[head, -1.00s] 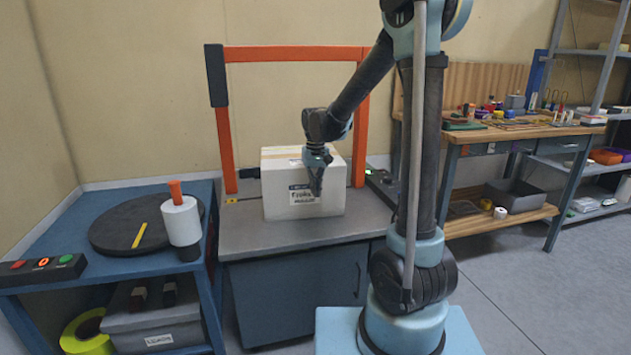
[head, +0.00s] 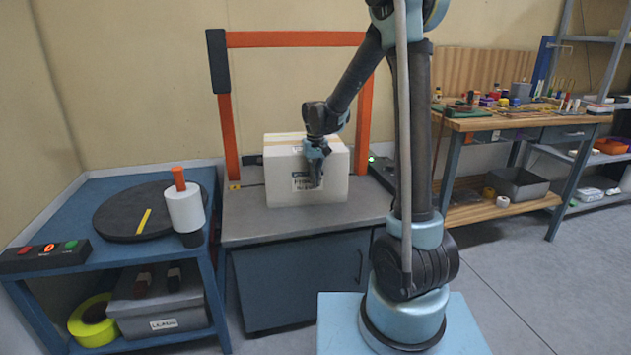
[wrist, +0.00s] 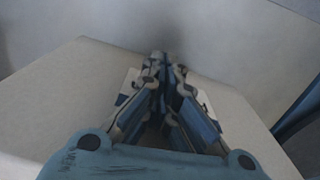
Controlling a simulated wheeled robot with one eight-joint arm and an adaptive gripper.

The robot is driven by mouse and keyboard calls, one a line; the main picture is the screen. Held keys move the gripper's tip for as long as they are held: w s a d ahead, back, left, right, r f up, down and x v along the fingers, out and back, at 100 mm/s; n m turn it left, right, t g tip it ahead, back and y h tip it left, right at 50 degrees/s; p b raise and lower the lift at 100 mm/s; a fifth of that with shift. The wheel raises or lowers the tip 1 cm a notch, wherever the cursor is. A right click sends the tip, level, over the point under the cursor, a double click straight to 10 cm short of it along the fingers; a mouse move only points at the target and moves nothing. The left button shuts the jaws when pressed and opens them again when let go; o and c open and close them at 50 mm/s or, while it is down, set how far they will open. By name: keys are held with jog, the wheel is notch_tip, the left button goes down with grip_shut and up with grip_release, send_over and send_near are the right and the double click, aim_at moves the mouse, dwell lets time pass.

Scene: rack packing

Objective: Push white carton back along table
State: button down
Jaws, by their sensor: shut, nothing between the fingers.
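The white carton (head: 280,185) stands upright on the grey table (head: 240,222), under an orange frame. Its printed label (head: 302,182) faces me and is partly covered by my gripper. My gripper (head: 317,184) is shut and empty, with its fingertips pointing down in front of the label. In the wrist view the shut fingers (wrist: 164,62) lie over the carton's pale face (wrist: 75,85), with parts of the label on either side. I cannot tell whether the fingertips touch the carton.
The orange frame (head: 228,130) rises around the carton's place. A blue stand (head: 75,263) with a black turntable (head: 125,212) is at left. A wooden workbench (head: 500,122) is at right. Bare tabletop lies in front of the carton.

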jog(key=w+a, duration=0.2)
jog(key=w, duration=0.7)
jog(key=w+a, duration=0.3)
jog(key=w, duration=0.6)
jog(key=shift+a, duration=0.2)
jog(key=s+r, duration=0.1)
jog(key=r, duration=0.2)
jog(key=s+r, duration=0.1)
jog(key=r, duration=0.2)
jog(key=s+d+r, duration=0.1)
jog(key=r, duration=0.2)
jog(key=shift+s+r, duration=0.2)
jog(key=shift+s, duration=0.2)
jog(key=shift+d+r, duration=0.1)
jog(key=shift+r, duration=0.15)
